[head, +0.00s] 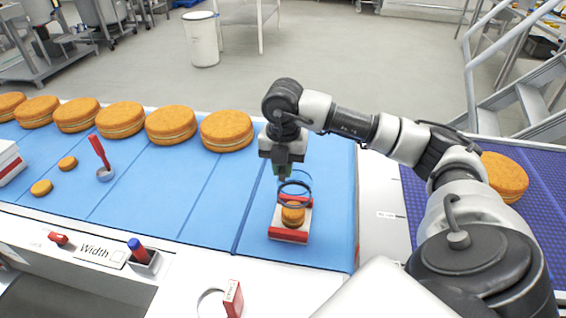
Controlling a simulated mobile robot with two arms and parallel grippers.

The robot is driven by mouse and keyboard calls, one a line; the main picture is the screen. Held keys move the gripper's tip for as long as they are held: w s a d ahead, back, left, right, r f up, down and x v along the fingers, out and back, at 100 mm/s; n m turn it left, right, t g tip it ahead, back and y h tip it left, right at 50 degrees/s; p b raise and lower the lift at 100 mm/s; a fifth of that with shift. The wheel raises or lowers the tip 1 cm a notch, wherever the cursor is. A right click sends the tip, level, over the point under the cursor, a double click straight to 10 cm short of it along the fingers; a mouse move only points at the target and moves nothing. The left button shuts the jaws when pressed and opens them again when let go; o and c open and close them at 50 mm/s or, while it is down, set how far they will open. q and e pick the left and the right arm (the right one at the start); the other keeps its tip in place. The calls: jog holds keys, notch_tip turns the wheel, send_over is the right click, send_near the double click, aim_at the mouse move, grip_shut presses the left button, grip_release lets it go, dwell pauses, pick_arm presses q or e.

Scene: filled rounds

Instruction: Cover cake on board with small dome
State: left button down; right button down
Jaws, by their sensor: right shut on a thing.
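A small orange-brown cake (292,216) sits on a red and white board (289,236) on the blue belt. My right gripper (283,176) is shut on the top of the small dome (296,199), which looks clear with a dark ring-shaped rim. The dome hangs just above the cake, and its rim overlaps the cake's upper edge in the picture. I cannot tell whether the rim touches the cake. My left gripper is not in view.
Several large round cakes (171,125) line the belt's far edge. Two small cakes (67,163) and a red-handled tool (100,155) are at the left. A red box (233,298) stands on the near white ledge. The belt left of the board is clear.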

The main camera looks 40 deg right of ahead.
notch_tip(320, 180, down, 2)
jog(key=shift+b, duration=0.5)
jog(key=shift+f+b, duration=0.55)
jog(key=shift+f, duration=0.25)
notch_tip(320, 180, down, 4)
jog(key=b, duration=0.3)
jog(key=shift+f, duration=0.25)
jog(key=shift+f+b, duration=0.65)
jog(key=shift+b, duration=0.05)
jog(key=shift+f+b, duration=0.2)
jog(key=shift+b, duration=0.1)
jog(key=c, duration=0.5)
grip_release()
jog(key=shift+c, duration=0.2)
jog(key=shift+r, duration=0.15)
